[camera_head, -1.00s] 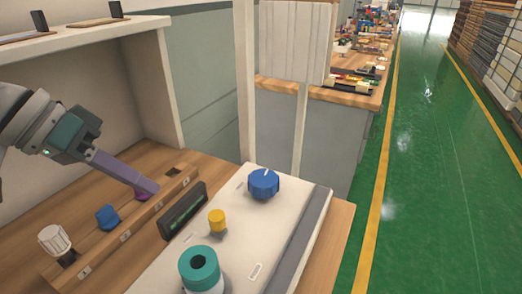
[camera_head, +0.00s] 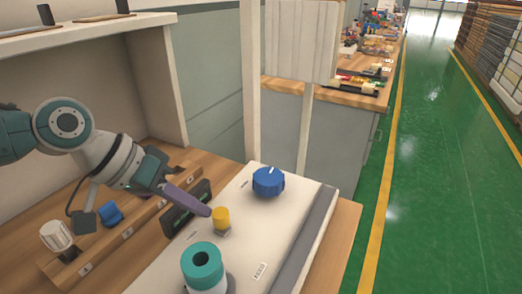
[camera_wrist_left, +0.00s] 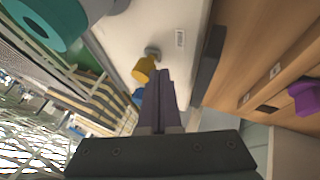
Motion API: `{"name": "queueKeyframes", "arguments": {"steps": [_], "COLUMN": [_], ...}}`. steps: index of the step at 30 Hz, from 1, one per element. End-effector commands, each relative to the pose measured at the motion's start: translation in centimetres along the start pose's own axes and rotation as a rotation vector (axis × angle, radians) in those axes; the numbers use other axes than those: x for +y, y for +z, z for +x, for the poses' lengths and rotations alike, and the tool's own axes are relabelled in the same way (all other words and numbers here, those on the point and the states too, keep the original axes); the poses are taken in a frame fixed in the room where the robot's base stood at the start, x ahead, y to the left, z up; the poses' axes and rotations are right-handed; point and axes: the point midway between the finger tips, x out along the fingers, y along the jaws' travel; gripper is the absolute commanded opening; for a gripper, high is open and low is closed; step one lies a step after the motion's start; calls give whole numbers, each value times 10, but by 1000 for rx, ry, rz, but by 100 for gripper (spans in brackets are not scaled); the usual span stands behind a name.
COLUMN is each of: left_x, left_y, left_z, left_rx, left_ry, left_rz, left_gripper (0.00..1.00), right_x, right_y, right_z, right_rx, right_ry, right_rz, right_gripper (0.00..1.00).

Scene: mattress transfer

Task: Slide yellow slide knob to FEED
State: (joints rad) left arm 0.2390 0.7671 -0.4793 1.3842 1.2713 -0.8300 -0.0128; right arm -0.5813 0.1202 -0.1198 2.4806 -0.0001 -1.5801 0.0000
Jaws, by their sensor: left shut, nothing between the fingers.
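The yellow slide knob (camera_head: 221,217) stands upright on the white panel (camera_head: 242,240), between the blue dial and the teal ring. My left gripper (camera_head: 208,211) is shut and empty, its purple fingers pointing at the knob's left side in the head view. The tips are right beside the knob; I cannot tell whether they touch it. In the left wrist view the yellow knob (camera_wrist_left: 144,67) lies just left of the shut fingertips (camera_wrist_left: 161,74). A small label (camera_head: 259,271) sits on the panel, too small to read. My right gripper is out of view.
A blue dial (camera_head: 268,181) and a teal ring (camera_head: 202,258) flank the knob. A dark display (camera_head: 178,219) stands at the panel's left edge. A wooden rack (camera_head: 122,236) holds a white knob (camera_head: 56,235) and a blue piece (camera_head: 110,214). A purple piece (camera_wrist_left: 305,96) shows in the wrist view.

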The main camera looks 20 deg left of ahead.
Motion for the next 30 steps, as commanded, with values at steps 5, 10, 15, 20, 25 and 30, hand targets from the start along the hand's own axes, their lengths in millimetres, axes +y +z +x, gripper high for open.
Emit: {"name": "queueKeyframes", "arguments": {"steps": [5,10,15,20,25,30], "left_x": [1,26,46,48,48,50], "left_y": [0,2,7,9,9,7], "left_z": [0,5,16,20,20,16], "left_rx": [0,-2,0,1,0,0], "left_ry": [0,5,3,2,4,5], "left_rz": [0,-1,-1,-1,-1,-1], "left_gripper": [0,0,0,0,0,0], "right_x": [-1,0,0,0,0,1], "right_y": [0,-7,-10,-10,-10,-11], "right_z": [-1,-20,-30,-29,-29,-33], "right_rx": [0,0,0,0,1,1], "right_ry": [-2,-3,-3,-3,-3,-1], "right_rz": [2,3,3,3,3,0], "right_gripper": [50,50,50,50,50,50]}}
